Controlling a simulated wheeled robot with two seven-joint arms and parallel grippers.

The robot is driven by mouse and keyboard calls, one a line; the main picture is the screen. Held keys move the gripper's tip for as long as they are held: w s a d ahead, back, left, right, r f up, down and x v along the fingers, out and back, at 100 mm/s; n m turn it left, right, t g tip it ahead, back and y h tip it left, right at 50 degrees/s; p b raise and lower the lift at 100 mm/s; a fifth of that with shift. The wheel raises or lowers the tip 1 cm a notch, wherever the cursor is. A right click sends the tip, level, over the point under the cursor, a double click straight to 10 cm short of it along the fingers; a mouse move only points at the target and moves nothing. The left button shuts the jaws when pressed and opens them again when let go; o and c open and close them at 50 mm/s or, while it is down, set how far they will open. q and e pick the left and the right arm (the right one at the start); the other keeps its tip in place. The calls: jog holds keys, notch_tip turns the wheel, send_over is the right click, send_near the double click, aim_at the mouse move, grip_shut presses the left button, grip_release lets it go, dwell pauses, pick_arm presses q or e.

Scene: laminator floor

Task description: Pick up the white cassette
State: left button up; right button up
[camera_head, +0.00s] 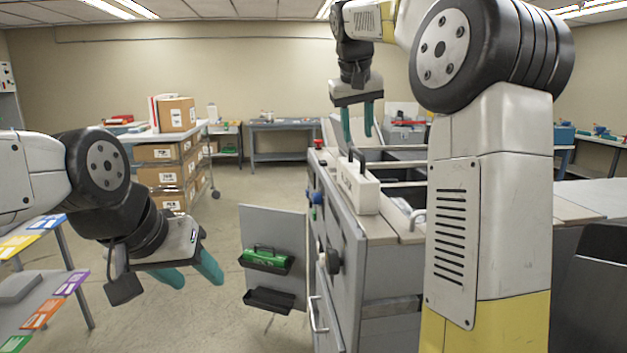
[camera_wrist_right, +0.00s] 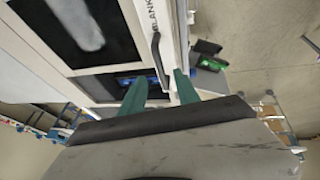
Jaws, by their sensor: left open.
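The white cassette (camera_head: 358,188) stands upright on the near left edge of the grey machine's top, its black handle up. In the right wrist view the white cassette (camera_wrist_right: 173,50) shows lettering reading "BLANK" and the dark handle (camera_wrist_right: 158,58). My right gripper (camera_head: 357,136) is open and empty, pointing down above the cassette and apart from it in the head view. Its teal fingers also show in the right wrist view (camera_wrist_right: 160,88), with the handle seen beyond the gap between them. My left gripper (camera_head: 188,272) is open and empty, low at the left, far from the cassette.
The grey machine (camera_head: 340,225) has an open top with bars and a side panel (camera_head: 272,222) carrying a green item (camera_head: 266,257) in a black holder. A table with coloured labels (camera_head: 42,300) is at the left. Cardboard boxes (camera_head: 160,176) stand behind. The floor between is clear.

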aim_at(356, 149)
jog(key=x, duration=0.4)
jog(key=w+x, duration=0.1)
jog(key=x, duration=0.2)
jog(key=shift+w+a+f, duration=0.1)
jog(key=shift+w+f, duration=0.05)
jog(key=shift+f, duration=0.05)
grip_shut()
jog(key=shift+r, duration=0.1)
dwell(1.2)
